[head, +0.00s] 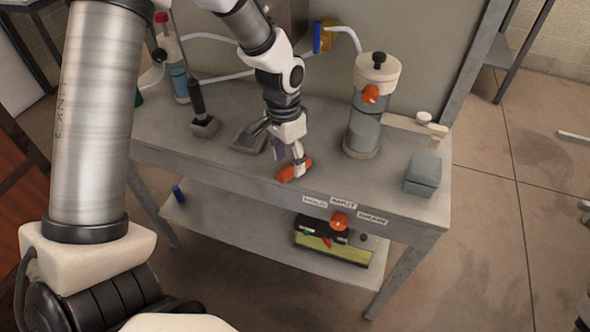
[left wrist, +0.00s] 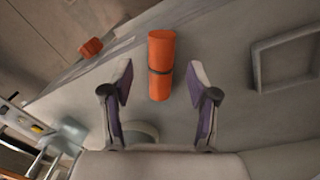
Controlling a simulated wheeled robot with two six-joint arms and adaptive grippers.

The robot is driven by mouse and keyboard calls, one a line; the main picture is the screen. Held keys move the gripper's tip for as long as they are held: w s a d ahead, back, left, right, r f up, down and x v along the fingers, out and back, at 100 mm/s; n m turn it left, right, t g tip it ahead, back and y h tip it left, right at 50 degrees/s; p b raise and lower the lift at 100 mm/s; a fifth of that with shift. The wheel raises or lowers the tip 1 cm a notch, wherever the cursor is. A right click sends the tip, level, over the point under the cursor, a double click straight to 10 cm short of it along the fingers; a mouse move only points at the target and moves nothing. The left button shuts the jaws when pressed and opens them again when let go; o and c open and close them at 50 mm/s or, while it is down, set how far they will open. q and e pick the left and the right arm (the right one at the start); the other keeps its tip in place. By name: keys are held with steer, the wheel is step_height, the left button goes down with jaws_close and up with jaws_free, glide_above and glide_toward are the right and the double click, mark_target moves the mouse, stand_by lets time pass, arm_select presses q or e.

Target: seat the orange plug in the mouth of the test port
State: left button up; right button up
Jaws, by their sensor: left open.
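The orange plug (head: 295,170) lies on its side on the grey bench top near the front edge. In the left wrist view it is an orange cylinder (left wrist: 161,50) with a dark band around its middle. My left gripper (head: 297,160) is low over the bench at the plug. Its fingers stand open, one on each side of the plug's near end, with gaps on both sides. I cannot tell which fitting is the test port. A clear cylinder (head: 363,132) with an orange fitting (head: 370,94) stands to the right. My right gripper is not in view.
A grey open frame (head: 250,136) lies left of the gripper, and a dark upright tool (head: 199,105) stands beyond it. A grey box (head: 422,174) sits at the right end. An orange knob (head: 339,220) projects from the bench front near labels. Hoses run behind.

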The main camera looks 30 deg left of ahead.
arm_select(q)
step_height(320, 180, down, 3)
steer(key=shift+r, duration=0.1)
steer(key=shift+d, duration=0.1)
jaws_close()
steer(key=shift+r, duration=0.15)
